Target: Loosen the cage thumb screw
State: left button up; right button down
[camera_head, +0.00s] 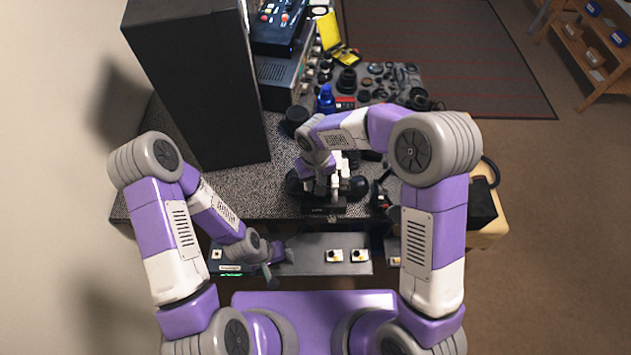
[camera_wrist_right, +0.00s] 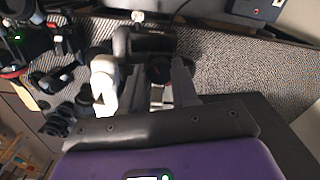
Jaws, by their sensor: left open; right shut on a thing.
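My right gripper (camera_head: 322,192) reaches down over a dark assembly (camera_head: 356,187) with rounded black parts near the front edge of the table. In the right wrist view, dark parts with a small red ring (camera_wrist_right: 158,70) show in front of and between the gripper's fingers (camera_wrist_right: 150,88). The right gripper is shut on a part there, but it is too dark and small to tell whether that is the cage thumb screw. The screw itself cannot be made out. My left gripper (camera_head: 270,273) is open and empty, low in front of the table, away from the assembly.
A tall black box (camera_head: 200,85) stands on the speckled table (camera_head: 250,190) at left. A blue bottle (camera_head: 326,99) and several dark lens parts (camera_head: 378,80) crowd the back right. A grey panel with small buttons (camera_head: 310,254) lies below the table's front edge.

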aim_at(315, 183)
jog(key=n, duration=0.5)
jog(key=shift+r+n+b, duration=0.1)
jog(key=shift+n+b, duration=0.2)
jog(key=n, duration=0.5)
jog(key=shift+w+n, duration=0.1)
jog(key=shift+n, duration=0.3)
jog(key=c, duration=1.1)
grip_release()
jog(key=shift+r, duration=0.1)
notch_tip(315, 183, up, 7)
jog(key=shift+r, duration=0.2)
